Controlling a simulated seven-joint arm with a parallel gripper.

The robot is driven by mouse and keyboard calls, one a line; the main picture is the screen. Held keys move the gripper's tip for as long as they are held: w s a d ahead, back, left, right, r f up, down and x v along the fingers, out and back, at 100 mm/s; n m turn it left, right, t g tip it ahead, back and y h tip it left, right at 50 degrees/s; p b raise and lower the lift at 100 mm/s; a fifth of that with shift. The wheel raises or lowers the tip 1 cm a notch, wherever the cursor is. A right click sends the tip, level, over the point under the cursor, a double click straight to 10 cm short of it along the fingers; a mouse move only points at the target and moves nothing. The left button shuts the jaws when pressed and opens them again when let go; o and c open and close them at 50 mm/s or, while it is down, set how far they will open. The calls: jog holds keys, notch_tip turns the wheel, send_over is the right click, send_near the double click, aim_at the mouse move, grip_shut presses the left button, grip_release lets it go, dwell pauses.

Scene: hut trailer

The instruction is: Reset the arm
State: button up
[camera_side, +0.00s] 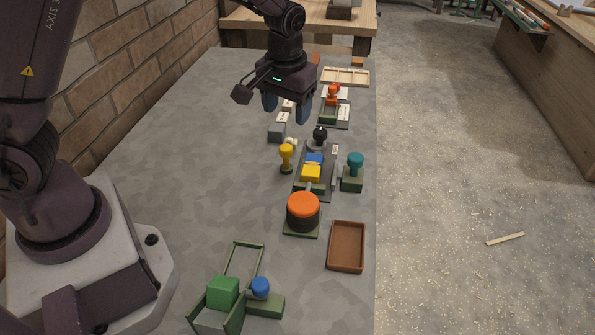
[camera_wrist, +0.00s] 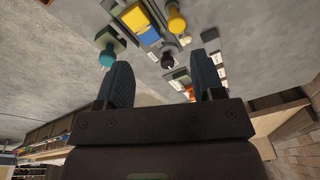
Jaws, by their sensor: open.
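My gripper (camera_side: 286,106) hangs above the grey table (camera_side: 195,140), over its far half, with its fingers pointing down. In the wrist view my gripper (camera_wrist: 160,90) shows two dark blue fingers spread apart with nothing between them. Below and nearer the side camera are a yellow-topped stamp-like piece (camera_side: 286,156), a black knob (camera_side: 320,133), a tray with blue and yellow blocks (camera_side: 311,173) and a teal-topped piece (camera_side: 354,165). The gripper appears apart from all of them.
A large orange-topped round piece (camera_side: 303,207) and an empty brown tray (camera_side: 346,247) stand nearer the side camera. A green block (camera_side: 222,291) and a blue knob (camera_side: 260,287) sit at the front. A brick wall (camera_side: 130,65) runs along the left. The table's left middle is clear.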

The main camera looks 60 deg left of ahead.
jog(key=s+d+r+m+t, duration=0.1)
jog(key=s+r+m+t, duration=0.1)
jog(key=s+r, duration=0.6)
jog(key=s+d+r+m+t+h, duration=0.1)
jog(key=s+d+r+m+t, duration=0.1)
jog(key=s+r, duration=0.6)
jog(key=shift+s+r+m+t, duration=0.15)
jog(key=shift+s+m+t, duration=0.3)
jog(key=shift+s, duration=1.8)
